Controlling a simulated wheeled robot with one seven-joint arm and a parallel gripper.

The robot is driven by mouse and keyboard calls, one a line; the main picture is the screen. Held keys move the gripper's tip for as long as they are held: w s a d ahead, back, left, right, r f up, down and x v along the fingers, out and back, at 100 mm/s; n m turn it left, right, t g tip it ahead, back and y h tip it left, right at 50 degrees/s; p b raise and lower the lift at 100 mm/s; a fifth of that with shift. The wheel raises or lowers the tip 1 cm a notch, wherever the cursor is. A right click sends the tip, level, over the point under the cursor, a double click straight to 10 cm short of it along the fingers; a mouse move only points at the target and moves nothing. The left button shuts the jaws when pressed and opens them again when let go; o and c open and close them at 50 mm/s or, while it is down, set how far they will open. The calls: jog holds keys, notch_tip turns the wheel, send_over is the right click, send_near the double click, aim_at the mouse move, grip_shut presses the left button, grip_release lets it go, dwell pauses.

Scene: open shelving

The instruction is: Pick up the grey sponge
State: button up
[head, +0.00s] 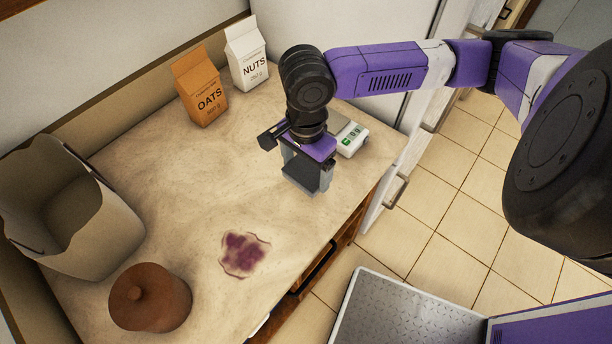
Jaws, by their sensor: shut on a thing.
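My gripper (307,182) points down over the counter, to the right of its middle and just in front of the scale. It is shut on a dark grey block, the grey sponge (304,171), which shows between the fingers. The fingers and the purple gripper body hide part of the sponge. I cannot tell whether the sponge touches the counter or is held just above it.
A kitchen scale (352,141) stands close behind my gripper. An oats carton (200,88) and a nuts carton (246,55) stand at the back. A purple stain (243,253), a brown lidded pot (150,298) and a beige bin (105,235) are left. The counter's middle is clear.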

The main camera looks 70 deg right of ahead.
aim_at(306, 173)
notch_tip(306, 173, up, 16)
jog(key=shift+f+p, duration=0.2)
jog(key=shift+p, duration=0.15)
